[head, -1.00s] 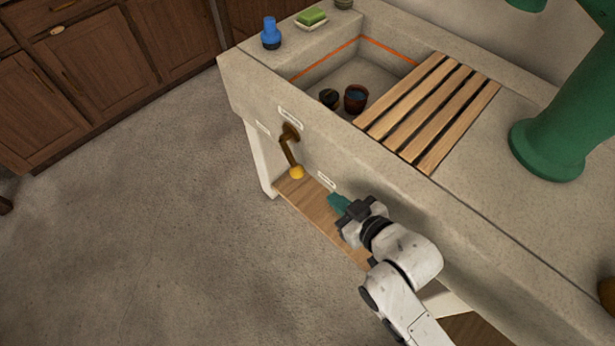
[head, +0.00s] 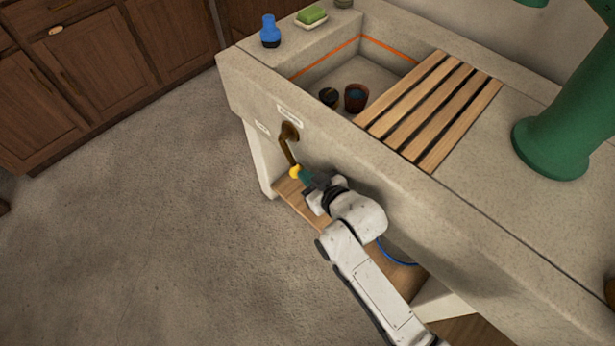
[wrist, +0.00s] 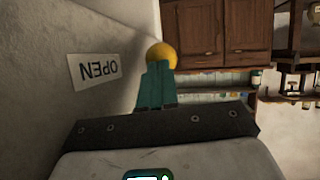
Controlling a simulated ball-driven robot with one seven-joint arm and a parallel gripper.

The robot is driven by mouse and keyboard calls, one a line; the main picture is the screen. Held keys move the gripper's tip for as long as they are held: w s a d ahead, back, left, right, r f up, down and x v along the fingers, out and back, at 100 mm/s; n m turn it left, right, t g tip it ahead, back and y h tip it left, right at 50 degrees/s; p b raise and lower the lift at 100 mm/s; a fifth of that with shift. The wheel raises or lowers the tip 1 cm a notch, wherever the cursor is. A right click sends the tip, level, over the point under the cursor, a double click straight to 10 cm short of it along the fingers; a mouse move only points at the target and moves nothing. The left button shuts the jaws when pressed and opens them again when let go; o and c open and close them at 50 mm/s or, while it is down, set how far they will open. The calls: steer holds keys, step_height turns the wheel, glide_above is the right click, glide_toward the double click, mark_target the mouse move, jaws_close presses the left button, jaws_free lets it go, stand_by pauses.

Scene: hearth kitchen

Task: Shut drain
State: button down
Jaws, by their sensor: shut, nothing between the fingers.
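The drain lever (head: 285,147) is a brass crank on the front face of the stone sink (head: 236,92), hanging down and slightly right to a yellow knob (head: 295,172). My gripper (head: 304,177), with teal fingers, is shut and empty just right of the knob, very close to it; I cannot tell whether they touch. In the wrist view the yellow knob (wrist: 162,55) shows just beyond the teal fingertips (wrist: 157,68). An "OPEN" label (wrist: 95,69) appears upside down on the stone to the left there. A small label (head: 262,128) is left of the lever pivot.
Two dark cups (head: 355,98) stand in the basin beside a wooden slat rack (head: 432,105). A blue bottle (head: 270,32) and a green sponge (head: 312,15) are on the rim. A wooden shelf (head: 291,196) lies below. The floor (head: 140,220) left is clear.

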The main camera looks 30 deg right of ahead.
mark_target(293, 177)
steer(key=shift+f, duration=0.1)
steer(key=w+f+t+b, duration=0.1)
steer(key=b, duration=0.4)
steer(key=w+f+t+b, duration=0.1)
steer(key=f+t+b, duration=0.1)
steer(key=b, duration=0.3)
steer(key=w+a+f+t+y+b, duration=0.1)
steer(key=t+b, duration=0.1)
steer(key=b, duration=0.3)
steer(key=shift+w+a+f+m, duration=0.1)
steer(key=shift+w+f+m, duration=0.1)
steer(key=shift+w+m, duration=0.1)
steer(key=t+b, duration=0.1)
steer(key=b, duration=0.1)
steer(key=w+b, duration=0.1)
steer(key=b, duration=0.2)
steer(key=shift+w+a+f+t, duration=0.2)
steer(key=shift+a+f+t, duration=0.05)
steer(key=shift+f+t, duration=0.15)
steer(key=shift+w+a+r+m+t+b, duration=0.2)
steer(key=shift+w+t+b, duration=0.25)
steer(key=shift+w+b, duration=0.6)
steer(key=shift+w+a+f+m+t+b, duration=0.15)
steer(key=shift+w+a+t+b, duration=0.4)
steer(key=shift+b, duration=0.9)
steer(key=shift+w+a+r+m+t+b, duration=0.15)
steer(key=shift+w+t+b, duration=0.15)
steer(key=shift+w+b, duration=0.85)
